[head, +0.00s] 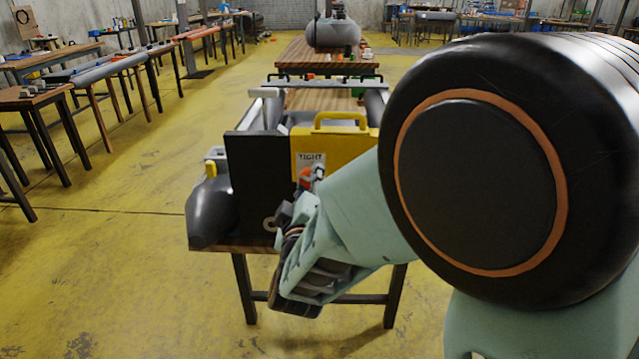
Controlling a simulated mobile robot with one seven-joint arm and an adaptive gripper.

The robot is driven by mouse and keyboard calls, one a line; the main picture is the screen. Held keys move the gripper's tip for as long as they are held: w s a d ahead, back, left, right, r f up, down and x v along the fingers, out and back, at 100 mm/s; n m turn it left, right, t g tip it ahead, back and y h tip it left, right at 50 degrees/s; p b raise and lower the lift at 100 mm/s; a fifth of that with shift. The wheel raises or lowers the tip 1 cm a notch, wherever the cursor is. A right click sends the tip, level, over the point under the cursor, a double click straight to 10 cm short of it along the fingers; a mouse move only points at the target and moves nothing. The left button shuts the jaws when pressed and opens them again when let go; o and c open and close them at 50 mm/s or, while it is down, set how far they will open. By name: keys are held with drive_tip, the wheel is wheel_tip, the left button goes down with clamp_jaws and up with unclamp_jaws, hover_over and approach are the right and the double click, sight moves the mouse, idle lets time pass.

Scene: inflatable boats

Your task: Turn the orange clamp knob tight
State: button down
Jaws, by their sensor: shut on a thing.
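The orange clamp knob (304,178) shows as a small orange-red patch below a white plate marked "TIGHT" (311,160), at the front of the boat on the table. My gripper (300,195) is at the knob and shut on it. The fingers and wrist hide most of the knob, so its turn angle cannot be read. A black upright board (255,185) stands just left of the gripper. A grey boat tube end (210,212) sticks out at the table's left front.
A yellow case with a handle (335,140) stands behind the gripper. My arm covers the right side of the view. A wooden table (300,50) with another grey inflatable stands behind. Workbenches (50,105) line the left; the yellow floor between is clear.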

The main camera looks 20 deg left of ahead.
idle(0.3)
drive_tip(key=shift+m+b, duration=2.45)
drive_tip(key=shift+m, duration=1.45)
drive_tip(key=c, duration=1.5)
unclamp_jaws()
drive_tip(key=v, duration=0.8)
